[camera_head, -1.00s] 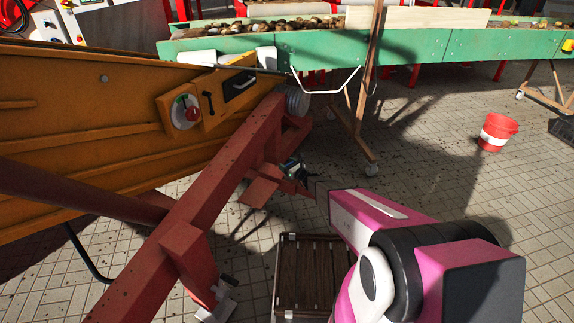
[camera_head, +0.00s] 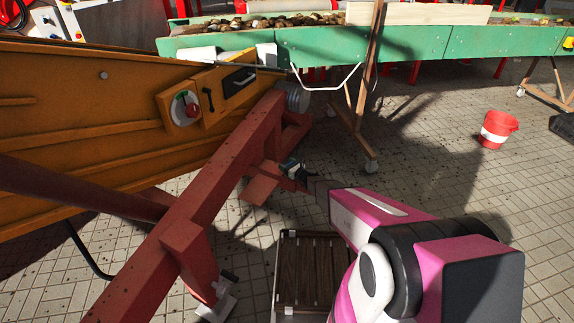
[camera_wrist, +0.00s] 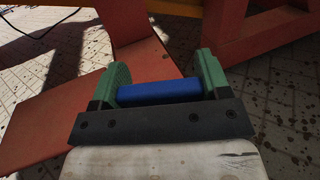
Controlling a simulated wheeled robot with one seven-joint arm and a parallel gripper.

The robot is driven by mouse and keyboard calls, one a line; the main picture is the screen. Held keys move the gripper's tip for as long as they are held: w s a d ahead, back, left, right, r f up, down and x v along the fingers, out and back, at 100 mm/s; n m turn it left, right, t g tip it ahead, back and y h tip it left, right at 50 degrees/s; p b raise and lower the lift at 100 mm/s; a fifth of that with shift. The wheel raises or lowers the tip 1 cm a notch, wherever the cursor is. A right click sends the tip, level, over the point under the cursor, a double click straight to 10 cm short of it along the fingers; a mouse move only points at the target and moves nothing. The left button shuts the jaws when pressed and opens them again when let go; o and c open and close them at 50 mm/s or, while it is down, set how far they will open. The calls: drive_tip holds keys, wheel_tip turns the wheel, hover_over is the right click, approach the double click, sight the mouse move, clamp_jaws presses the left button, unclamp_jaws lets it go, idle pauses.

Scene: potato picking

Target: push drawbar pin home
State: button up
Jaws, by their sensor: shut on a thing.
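My gripper (camera_wrist: 163,75) has its two green fingers closed on the ends of a blue cylinder (camera_wrist: 160,91), apparently the drawbar pin or its grip, lying crosswise between them. In the head view my gripper (camera_head: 293,169) is at the red drawbar frame (camera_head: 225,165), beside a flat red plate (camera_head: 262,184). The same plate shows in the wrist view (camera_wrist: 95,85), beyond the fingers at left. The pin's seat is not visible, and I cannot tell how far the pin is in.
An orange machine side (camera_head: 90,130) stands at left, with a green conveyor (camera_head: 360,45) behind. A wooden-slatted crate (camera_head: 313,275) is on the tiles below my arm. A red and white bucket (camera_head: 497,130) stands at right; the floor between is mostly clear.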

drive_tip(key=shift+f, duration=0.2)
drive_tip(key=o, duration=1.1)
drive_tip(key=shift+d+f, duration=0.1)
drive_tip(key=v, duration=1)
drive_tip(key=shift+s+d, duration=0.2)
drive_tip(key=shift+s, duration=0.05)
